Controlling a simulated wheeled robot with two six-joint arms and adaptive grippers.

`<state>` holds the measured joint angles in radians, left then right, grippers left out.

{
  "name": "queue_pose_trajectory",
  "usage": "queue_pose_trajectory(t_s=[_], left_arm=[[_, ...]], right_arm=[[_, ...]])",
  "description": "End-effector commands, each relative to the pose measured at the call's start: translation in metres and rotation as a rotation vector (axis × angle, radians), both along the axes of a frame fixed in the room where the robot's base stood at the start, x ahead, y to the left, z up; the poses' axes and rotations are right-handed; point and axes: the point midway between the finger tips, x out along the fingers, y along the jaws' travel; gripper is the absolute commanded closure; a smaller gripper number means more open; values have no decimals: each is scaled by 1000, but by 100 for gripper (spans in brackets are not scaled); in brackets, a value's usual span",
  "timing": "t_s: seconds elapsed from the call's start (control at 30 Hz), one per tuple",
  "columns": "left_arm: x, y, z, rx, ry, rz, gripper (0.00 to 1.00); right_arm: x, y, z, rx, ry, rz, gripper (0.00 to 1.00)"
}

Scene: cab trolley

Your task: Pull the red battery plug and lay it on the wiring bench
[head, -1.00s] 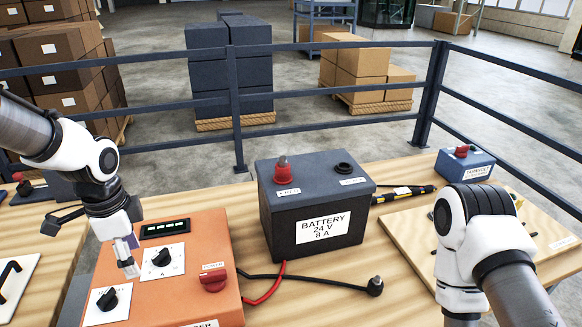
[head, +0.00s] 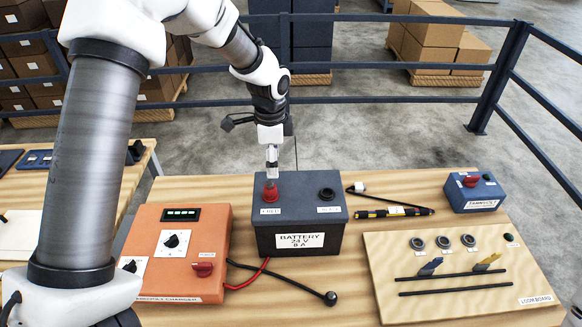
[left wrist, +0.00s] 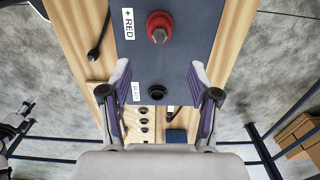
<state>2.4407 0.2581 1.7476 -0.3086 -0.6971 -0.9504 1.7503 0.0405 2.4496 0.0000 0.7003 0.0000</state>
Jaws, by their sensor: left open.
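The red battery plug (head: 271,192) sits on the left of the dark battery's top (head: 305,187), beside a label. It also shows at the top of the left wrist view (left wrist: 160,27). My left gripper (head: 272,172) points down over the plug in the head view. In the left wrist view my open, empty fingers (left wrist: 158,75) stand apart, with the plug beyond their tips and the black terminal (left wrist: 157,92) between them. Whether they touch anything is unclear. No bench is labelled; the wooden bench (head: 335,275) bears the battery, and another (head: 60,185) stands left. My right gripper is out of view.
An orange charger (head: 180,215) stands left of the battery. A loose black cable end (head: 330,298) lies in front. The loom board (head: 450,300) and a blue box (head: 475,190) are at the right. A railing (head: 400,99) runs behind.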

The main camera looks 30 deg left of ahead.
Motion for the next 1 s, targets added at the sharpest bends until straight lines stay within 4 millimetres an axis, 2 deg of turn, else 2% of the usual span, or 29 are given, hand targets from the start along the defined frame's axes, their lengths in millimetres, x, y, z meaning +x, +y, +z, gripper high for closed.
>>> queue_pose_trajectory(t_s=[0.47, 0.8, 1.0], left_arm=[[-1, 0, -7, 0, 4, 0, 39], [-2, 0, -52, -1, 7, 1, 39], [-1, 0, -81, 0, 4, 1, 39]], right_arm=[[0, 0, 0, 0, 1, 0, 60], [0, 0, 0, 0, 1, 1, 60], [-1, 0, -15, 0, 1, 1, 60]])
